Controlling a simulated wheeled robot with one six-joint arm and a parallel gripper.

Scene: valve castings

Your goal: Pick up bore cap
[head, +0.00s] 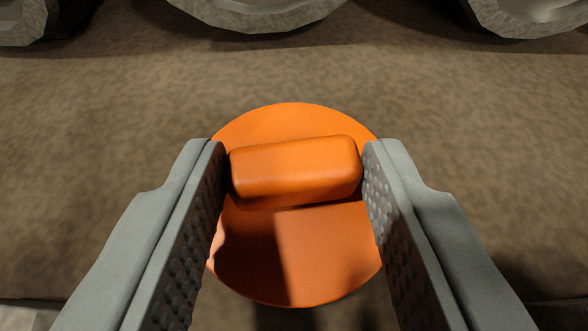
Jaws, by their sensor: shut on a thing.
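The bore cap (322,257) is a round orange disc with a raised, rounded bar handle (294,170) across its upper half. It sits in the middle of the head view. My gripper (293,165) has one grey finger at each end of the handle. The textured inner pads touch the handle's two ends, so the gripper is shut on the cap by its handle. The fingers cast a shadow on the lower left of the disc. The cap's underside is hidden, and I cannot tell whether it touches the surface below.
Grey metal castings (262,14) stand along the top edge, at the left, middle and right, cut off by the frame. The mottled brown surface (480,130) around the cap is clear. A dark edge with something pale beyond it shows at the bottom left.

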